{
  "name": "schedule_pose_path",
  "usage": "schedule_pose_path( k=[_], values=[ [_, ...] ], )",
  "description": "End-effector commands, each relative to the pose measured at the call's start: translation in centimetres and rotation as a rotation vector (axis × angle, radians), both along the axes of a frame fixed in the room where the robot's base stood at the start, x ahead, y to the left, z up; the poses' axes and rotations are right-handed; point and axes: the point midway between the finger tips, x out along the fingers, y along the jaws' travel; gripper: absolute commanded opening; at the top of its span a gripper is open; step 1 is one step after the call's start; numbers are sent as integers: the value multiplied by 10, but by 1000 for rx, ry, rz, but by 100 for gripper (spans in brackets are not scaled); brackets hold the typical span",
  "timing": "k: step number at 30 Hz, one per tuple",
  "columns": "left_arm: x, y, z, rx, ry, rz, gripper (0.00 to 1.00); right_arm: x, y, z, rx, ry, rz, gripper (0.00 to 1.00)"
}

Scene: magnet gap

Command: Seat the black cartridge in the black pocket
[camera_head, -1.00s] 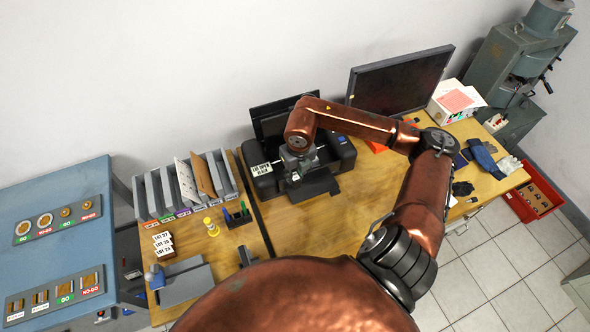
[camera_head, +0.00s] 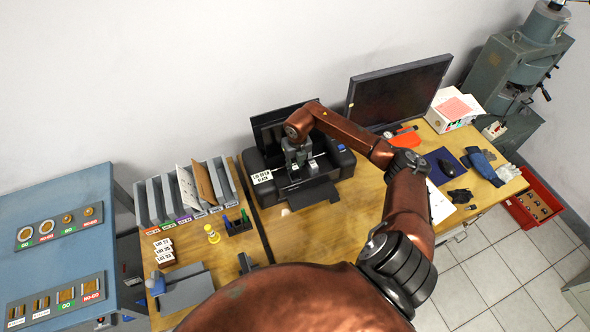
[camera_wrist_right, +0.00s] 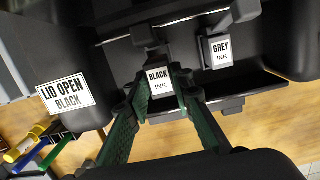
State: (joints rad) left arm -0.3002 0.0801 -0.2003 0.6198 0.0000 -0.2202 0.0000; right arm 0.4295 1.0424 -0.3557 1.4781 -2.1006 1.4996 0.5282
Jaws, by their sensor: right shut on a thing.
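The black cartridge (camera_wrist_right: 159,82), with a white BLACK INK label, is between the green-padded fingers of my right gripper (camera_wrist_right: 164,92), which is shut on it. In the head view, my right gripper (camera_head: 296,156) is over the open middle of the black printer (camera_head: 345,163). A cartridge labelled GREY INK (camera_wrist_right: 220,50) sits to the right of the black one in the right wrist view, a gap between them. The black pocket is hidden beneath the cartridge and fingers; I cannot tell how deep the cartridge is. My left gripper is not in view.
The printer's raised lid (camera_head: 285,118) stands behind my gripper, and its output tray (camera_head: 312,192) juts forward. A monitor (camera_head: 398,92) is to the right. File holders (camera_head: 150,203) and a pen holder (camera_head: 238,225) stand left. Wooden desk (camera_head: 335,225) in front is mostly clear.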

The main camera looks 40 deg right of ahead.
Motion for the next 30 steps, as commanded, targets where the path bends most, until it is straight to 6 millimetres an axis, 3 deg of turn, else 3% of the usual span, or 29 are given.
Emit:
schedule_pose_path(
  k=[10,21,22,30],
  values=[
    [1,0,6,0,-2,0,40,4,-3,-35,1,1,-1,0],
    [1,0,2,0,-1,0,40,4,-3,-41,-1,0,0,0],
    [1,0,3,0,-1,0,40,4,-3,-40,0,0,0,23],
    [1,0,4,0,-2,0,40,4,-3,-39,0,0,0,38]
  ],
)
